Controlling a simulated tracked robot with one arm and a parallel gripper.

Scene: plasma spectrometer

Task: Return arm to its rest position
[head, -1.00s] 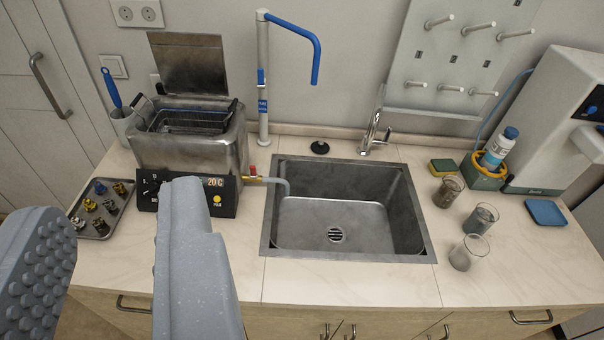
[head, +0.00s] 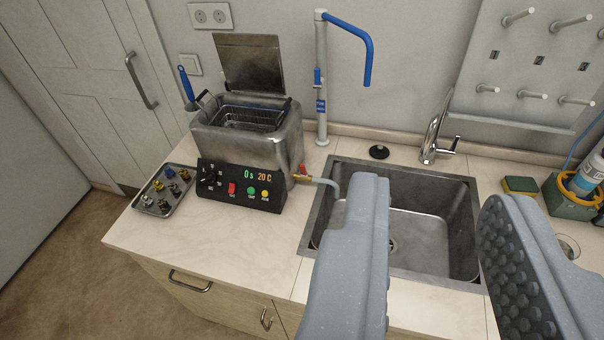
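My gripper (head: 433,197) shows as two grey fingers at the lower right of the head view. The left finger has a smooth face toward me, and the right finger shows a studded pad. The fingers stand well apart, with nothing between them. They hang in front of the sink (head: 318,215) in the picture and cover parts of it. The rest of my arm is not in view, so its overall pose cannot be told.
A metal bath (head: 290,140) with a raised lid and a black control panel (head: 240,188) stands left of the sink. A tray (head: 160,208) of small parts lies beside it. A blue-tipped tap (head: 321,80) rises behind. The front left counter is clear.

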